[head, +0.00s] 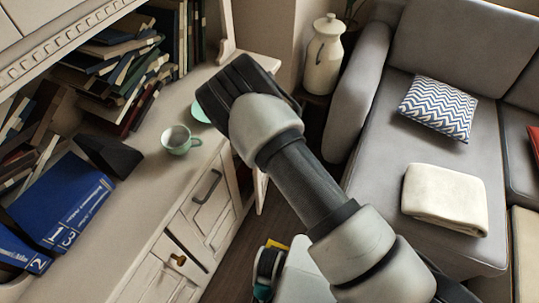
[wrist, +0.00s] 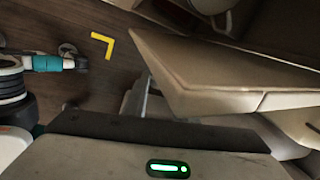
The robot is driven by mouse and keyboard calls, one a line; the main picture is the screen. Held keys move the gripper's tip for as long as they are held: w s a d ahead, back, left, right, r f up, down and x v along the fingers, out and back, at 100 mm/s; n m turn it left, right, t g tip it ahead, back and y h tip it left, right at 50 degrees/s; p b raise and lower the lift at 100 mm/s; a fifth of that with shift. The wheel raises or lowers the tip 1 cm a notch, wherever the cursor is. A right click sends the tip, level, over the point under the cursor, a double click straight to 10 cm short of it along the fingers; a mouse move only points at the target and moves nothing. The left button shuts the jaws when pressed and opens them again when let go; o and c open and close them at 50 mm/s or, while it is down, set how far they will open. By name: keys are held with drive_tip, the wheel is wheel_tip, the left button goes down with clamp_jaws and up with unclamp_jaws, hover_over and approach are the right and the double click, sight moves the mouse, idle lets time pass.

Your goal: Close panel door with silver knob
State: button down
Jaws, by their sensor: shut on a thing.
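The panel door (wrist: 225,75) is a pale, open door that fills the upper right of the wrist view. In the head view a narrow strip of it (head: 261,185) shows just right of the cabinet front, standing out from it. My gripper (wrist: 145,100) is at the door's near edge and is shut on it; the contact itself is mostly hidden. In the head view my arm hides the gripper and most of the door. I cannot make out a silver knob in either view.
The cabinet top holds a green cup (head: 180,140), blue binders (head: 62,203) and piled books (head: 125,70). A drawer handle (head: 207,185) and a brassy knob (head: 178,260) are on the cabinet front. A grey sofa (head: 385,130) stands right. Dark floor (wrist: 95,90) shows between.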

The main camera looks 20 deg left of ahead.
drive_tip(key=c, duration=1.4)
unclamp_jaws()
drive_tip(key=shift+c, duration=0.2)
drive_tip(key=p+v, duration=0.2)
drive_tip(key=v, duration=1.5)
drive_tip(key=shift+r+p, duration=0.2)
drive_tip(key=shift+p, duration=0.2)
